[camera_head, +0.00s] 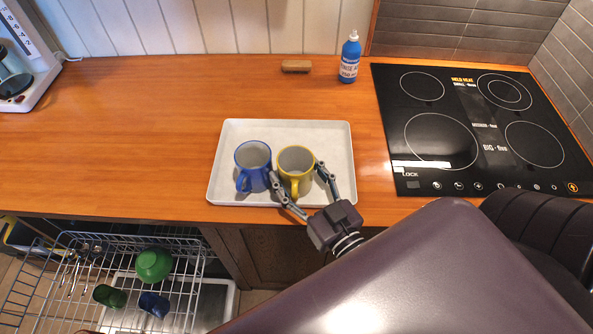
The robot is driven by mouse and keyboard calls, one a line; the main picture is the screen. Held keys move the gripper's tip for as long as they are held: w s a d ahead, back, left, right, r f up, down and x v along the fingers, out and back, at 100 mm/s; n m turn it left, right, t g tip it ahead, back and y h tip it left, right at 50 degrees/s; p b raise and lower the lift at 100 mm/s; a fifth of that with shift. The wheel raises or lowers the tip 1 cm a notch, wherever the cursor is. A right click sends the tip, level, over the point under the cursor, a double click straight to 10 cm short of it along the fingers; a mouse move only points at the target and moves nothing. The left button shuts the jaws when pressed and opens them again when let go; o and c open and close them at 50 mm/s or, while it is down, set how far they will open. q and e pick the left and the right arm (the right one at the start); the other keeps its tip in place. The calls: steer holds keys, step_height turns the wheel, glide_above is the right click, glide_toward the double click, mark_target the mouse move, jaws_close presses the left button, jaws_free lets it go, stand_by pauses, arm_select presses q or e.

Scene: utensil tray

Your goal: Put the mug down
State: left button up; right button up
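A yellow mug (296,161) stands upright over the right half of the white tray (334,133), its handle turned toward the front. A blue mug (253,155) stands upright just left of it on the tray. My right gripper (296,172) reaches in from the front right, with one finger on each side of the yellow mug. The left finger lies between the two mugs. I cannot tell whether the fingers press on the yellow mug or stand just clear, nor whether its base touches the tray. My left gripper is not in view.
A black cooktop (470,130) lies to the right. A blue bottle (350,58) and a brown block (296,66) stand at the back. A coffee machine (22,60) is far left. An open dish rack (60,290) with green and blue dishes is below. The left counter is clear.

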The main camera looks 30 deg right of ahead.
steer(key=shift+r, duration=0.25)
steer(key=s+b, duration=0.1)
steer(key=s, duration=0.4)
steer(key=s+b, duration=0.1)
steer(key=s, duration=0.4)
steer(key=shift+s+f, duration=0.2)
steer(key=shift+s, duration=0.15)
steer(key=shift+s+d+r, duration=0.1)
steer(key=shift+s, duration=0.55)
